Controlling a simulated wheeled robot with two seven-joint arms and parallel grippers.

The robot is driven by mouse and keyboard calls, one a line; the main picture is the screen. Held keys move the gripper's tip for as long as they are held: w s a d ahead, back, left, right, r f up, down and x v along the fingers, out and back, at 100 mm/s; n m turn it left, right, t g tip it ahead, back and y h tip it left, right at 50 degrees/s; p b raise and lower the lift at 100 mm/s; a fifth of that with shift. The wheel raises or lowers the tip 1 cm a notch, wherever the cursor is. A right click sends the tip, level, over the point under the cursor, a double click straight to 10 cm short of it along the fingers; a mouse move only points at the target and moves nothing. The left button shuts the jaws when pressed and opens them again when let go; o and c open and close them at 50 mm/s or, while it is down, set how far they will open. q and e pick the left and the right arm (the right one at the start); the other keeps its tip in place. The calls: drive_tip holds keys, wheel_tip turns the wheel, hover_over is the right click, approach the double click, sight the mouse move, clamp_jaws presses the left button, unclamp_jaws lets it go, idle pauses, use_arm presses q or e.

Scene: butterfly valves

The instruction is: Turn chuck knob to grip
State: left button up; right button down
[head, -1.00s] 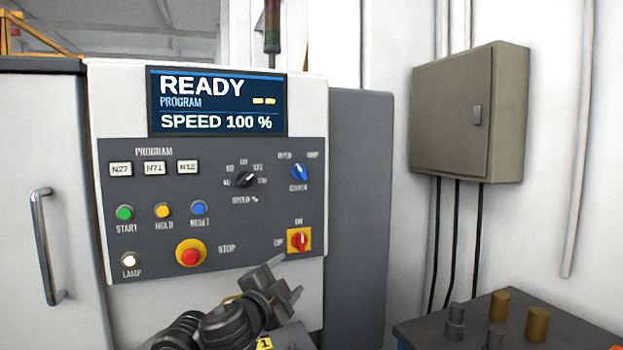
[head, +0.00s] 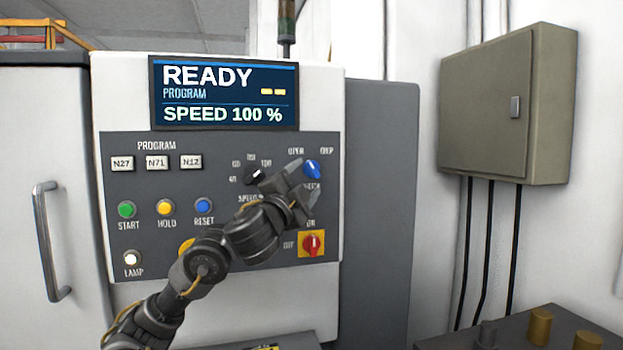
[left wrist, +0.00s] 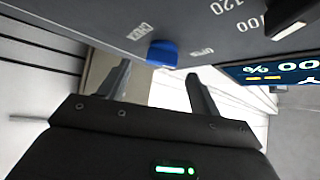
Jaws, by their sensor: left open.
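The chuck knob (head: 312,169) is a blue rotary knob at the upper right of the grey control panel, below two labels. Its pointer appears to lean up-left, toward the OPEN label. My left gripper (head: 304,188) is open and empty in front of the panel, its fingers reaching up to the knob's lower left. The label under the knob is partly covered by a finger. In the left wrist view the blue knob (left wrist: 162,53) shows just beyond the two spread fingers, roughly between them; I cannot tell whether they touch it. My right gripper is not in view.
The black speed knob (head: 257,175) is left of the gripper, and the red switch (head: 312,244) on its yellow plate is below it. My left arm partly covers the stop button's yellow ring (head: 186,246). A grey wall box (head: 490,110) hangs at the right.

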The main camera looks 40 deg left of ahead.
sight(312, 171)
use_arm(q)
drive_tip(key=shift+x, duration=2.15)
drive_tip(key=c, duration=1)
